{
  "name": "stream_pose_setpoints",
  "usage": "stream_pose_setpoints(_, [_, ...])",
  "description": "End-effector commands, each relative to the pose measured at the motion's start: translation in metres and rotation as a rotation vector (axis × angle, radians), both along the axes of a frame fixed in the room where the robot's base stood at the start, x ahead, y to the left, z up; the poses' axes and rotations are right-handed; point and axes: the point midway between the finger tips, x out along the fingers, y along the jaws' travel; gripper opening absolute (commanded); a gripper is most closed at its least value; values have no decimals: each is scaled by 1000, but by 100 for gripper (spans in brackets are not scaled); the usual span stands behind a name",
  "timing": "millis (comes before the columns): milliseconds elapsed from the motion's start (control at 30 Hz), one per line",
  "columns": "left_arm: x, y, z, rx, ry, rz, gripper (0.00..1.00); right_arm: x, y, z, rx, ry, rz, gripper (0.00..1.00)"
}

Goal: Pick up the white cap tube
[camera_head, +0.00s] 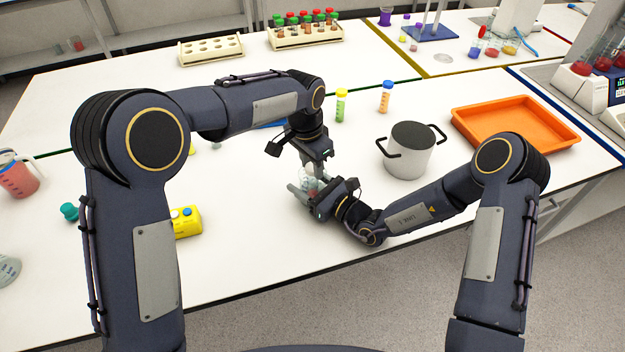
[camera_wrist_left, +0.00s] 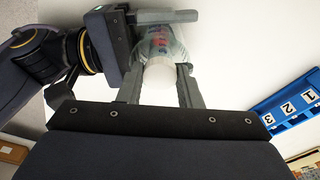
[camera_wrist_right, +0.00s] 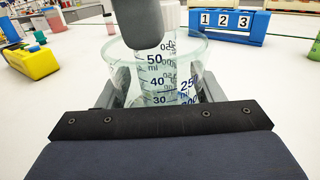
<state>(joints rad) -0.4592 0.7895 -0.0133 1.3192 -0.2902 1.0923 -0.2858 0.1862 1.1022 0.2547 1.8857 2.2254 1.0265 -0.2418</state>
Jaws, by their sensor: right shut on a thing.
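The white-cap tube (camera_wrist_right: 158,75) is clear with ml marks and stands inside a glass beaker (camera_wrist_right: 118,62). Its white cap (camera_wrist_left: 159,75) shows between the fingers of my left gripper (camera_wrist_left: 160,88). In the head view my left gripper (camera_head: 314,166) points down over the beaker (camera_head: 309,183). One of its fingers covers part of the tube's top in the right wrist view. Whether its fingers press on the tube is not clear. My right gripper (camera_head: 308,194) is shut on the beaker from the side, with a finger on each side of the glass.
A steel pot (camera_head: 410,152) and an orange tray (camera_head: 515,130) stand to the right. A blue numbered rack (camera_wrist_right: 226,24) is partly hidden in the head view. A yellow box (camera_head: 187,222) lies at left.

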Motion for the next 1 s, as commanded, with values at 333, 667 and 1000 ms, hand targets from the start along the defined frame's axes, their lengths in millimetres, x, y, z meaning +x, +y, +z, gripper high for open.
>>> stream_pose_setpoints(333, [0, 0, 1, -1, -1, 0, 0, 0, 0, 0, 1, -1, 0, 33])
stream_pose_setpoints(667, [0, 0, 7, -1, -2, 0, 0, 0, 0, 1, 1, -1, 0, 33])
stream_pose_setpoints(1000, [1, -1, 37, -2, -3, -1, 0, 0, 0, 0, 1, -1, 0, 33])
